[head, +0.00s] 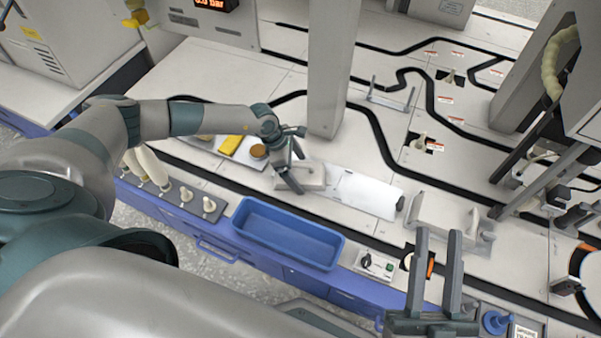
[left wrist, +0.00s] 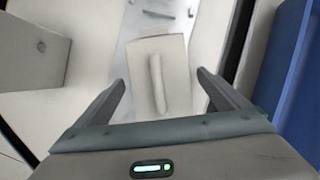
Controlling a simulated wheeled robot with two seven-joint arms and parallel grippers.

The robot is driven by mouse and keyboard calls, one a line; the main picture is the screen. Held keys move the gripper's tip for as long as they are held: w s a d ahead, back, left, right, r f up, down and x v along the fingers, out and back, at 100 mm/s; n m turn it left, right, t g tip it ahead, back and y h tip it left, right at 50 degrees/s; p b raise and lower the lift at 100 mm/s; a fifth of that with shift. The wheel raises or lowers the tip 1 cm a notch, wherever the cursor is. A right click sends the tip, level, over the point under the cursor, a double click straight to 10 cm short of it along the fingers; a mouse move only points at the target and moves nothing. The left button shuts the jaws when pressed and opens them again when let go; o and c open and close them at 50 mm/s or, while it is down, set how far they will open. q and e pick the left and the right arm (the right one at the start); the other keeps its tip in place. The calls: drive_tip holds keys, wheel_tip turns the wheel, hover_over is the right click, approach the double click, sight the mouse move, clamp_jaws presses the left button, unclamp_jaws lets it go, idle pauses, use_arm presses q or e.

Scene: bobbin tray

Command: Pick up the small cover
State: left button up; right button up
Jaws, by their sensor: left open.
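The small cover (head: 313,177) is a pale beige plate with a raised bar-shaped grip along its middle. It lies at the left end of a white panel. In the left wrist view the cover (left wrist: 175,57) is straight ahead, its grip between the fingertips in the picture. My left gripper (head: 296,168) points down at the cover; in the left wrist view its fingers (left wrist: 161,82) are spread and hold nothing. I cannot tell how far the fingertips are from the grip. My right gripper (head: 436,235) is open and empty at the lower right.
A blue bin (head: 287,232) stands in front of the cover. A grey column (head: 333,70) rises just behind it. A yellow block (head: 231,145) lies to its left. The white panel (head: 365,193) extends to its right. A small switch box (head: 375,264) sits near the front edge.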

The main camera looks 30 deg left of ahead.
sight(303, 167)
use_arm(q)
drive_tip(key=c, duration=1.4)
drive_tip(key=shift+o, duration=0.2)
drive_tip(key=shift+r, duration=0.2)
use_arm(e)
drive_tip(key=shift+w, duration=0.1)
use_arm(q)
drive_tip(key=shift+r, duration=0.2)
drive_tip(key=r, duration=0.1)
drive_tip(key=r+p, duration=0.1)
drive_tip(key=r, duration=0.2)
drive_tip(key=shift+s+d, duration=0.15)
drive_tip(key=shift+d, duration=0.2)
drive_tip(key=s+d+r+p, duration=0.2)
drive_tip(key=s+d+r, duration=0.3)
drive_tip(key=d, duration=0.4)
drive_tip(key=shift+d+r+p, duration=0.3)
drive_tip(key=shift+d+r, duration=0.05)
drive_tip(key=shift+r, duration=0.3)
use_arm(e)
drive_tip(key=w+d+f+g+h, duration=0.1)
drive_tip(key=w+f+g+h, duration=0.1)
drive_tip(key=f+g, duration=0.5)
drive_tip(key=shift+w+d+f+g+h, duration=0.25)
drive_tip(key=shift+w+f, duration=0.35)
drive_tip(key=shift+f, duration=2)
